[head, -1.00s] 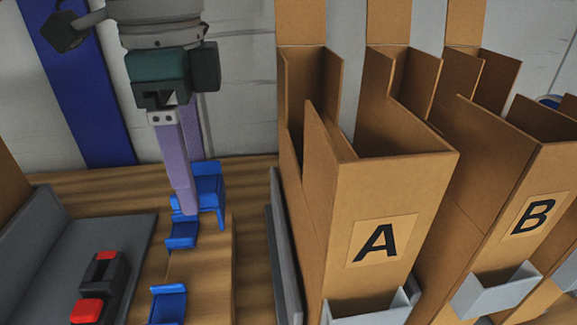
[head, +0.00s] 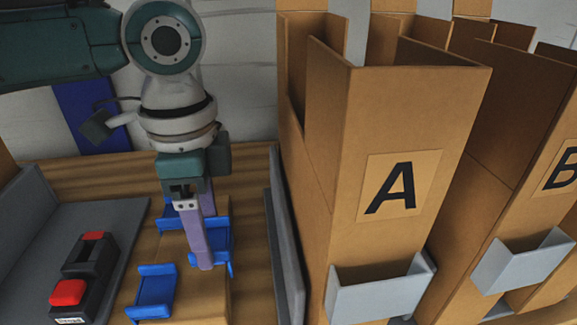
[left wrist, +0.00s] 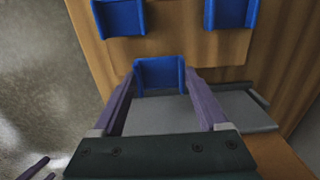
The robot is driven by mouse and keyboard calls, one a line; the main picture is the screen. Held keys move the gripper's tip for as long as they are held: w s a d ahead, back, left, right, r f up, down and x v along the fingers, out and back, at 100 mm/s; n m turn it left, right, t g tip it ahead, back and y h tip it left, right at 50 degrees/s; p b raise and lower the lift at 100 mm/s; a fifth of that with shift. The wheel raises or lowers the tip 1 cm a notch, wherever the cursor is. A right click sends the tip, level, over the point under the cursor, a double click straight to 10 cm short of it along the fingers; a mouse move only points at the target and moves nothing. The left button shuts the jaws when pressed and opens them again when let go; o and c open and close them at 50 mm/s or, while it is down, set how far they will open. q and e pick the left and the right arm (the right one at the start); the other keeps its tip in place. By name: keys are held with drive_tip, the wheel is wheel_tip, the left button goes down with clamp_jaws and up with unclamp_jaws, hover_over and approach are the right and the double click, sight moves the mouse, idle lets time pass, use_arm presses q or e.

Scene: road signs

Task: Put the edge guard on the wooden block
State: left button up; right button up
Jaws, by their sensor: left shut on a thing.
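My left gripper (head: 208,255), with long purple fingers, points down and is shut on a blue edge guard (head: 219,240). In the left wrist view the held edge guard (left wrist: 160,74) sits between the fingertips. The pale wooden block (head: 197,298) lies under and beside it, and the held guard is at the block's right side. I cannot tell if they touch. Two other blue U-shaped pieces are on the block, one in front (head: 155,290) and one behind (head: 172,218).
A black box with a red button (head: 68,292) sits on a grey panel at the left. Right of the block stand a grey rail (head: 285,245) and tall cardboard bins marked A (head: 390,190) and B (head: 560,170), with small grey trays.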

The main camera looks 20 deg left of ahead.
use_arm(q)
drive_tip(key=shift+f, duration=0.15)
drive_tip(key=shift+f, duration=0.45)
drive_tip(key=o, duration=1.3)
drive_tip(key=shift+c, duration=0.2)
